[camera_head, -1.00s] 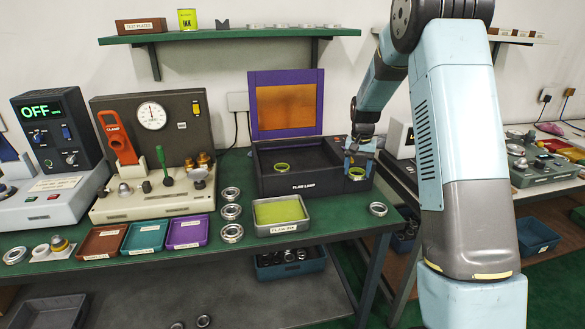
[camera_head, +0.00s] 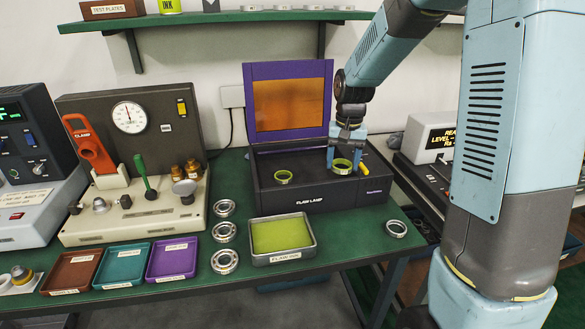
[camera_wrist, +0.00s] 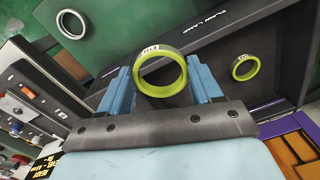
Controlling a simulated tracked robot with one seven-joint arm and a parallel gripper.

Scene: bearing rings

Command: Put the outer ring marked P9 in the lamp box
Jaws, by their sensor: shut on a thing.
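The lamp box (camera_head: 320,199), dark and labelled FLAW LAMP, stands open on the green bench. Its purple lid (camera_head: 247,100) with an orange window is raised at the back. My gripper (camera_head: 344,156) is over the right half of the box, shut on a yellow-green-edged ring (camera_head: 341,166). In the wrist view this held ring (camera_wrist: 160,88) sits between the blue fingers (camera_wrist: 166,88), with a small label too unclear to read surely. Whether it touches the box floor I cannot tell. A second such ring (camera_head: 283,177) lies in the box's left part, also in the wrist view (camera_wrist: 245,67).
A tray with a yellow-green pad (camera_head: 284,258) stands in front of the box. Brown, teal and purple trays (camera_head: 172,279) are at front left. A gauge machine (camera_head: 112,150) stands left.

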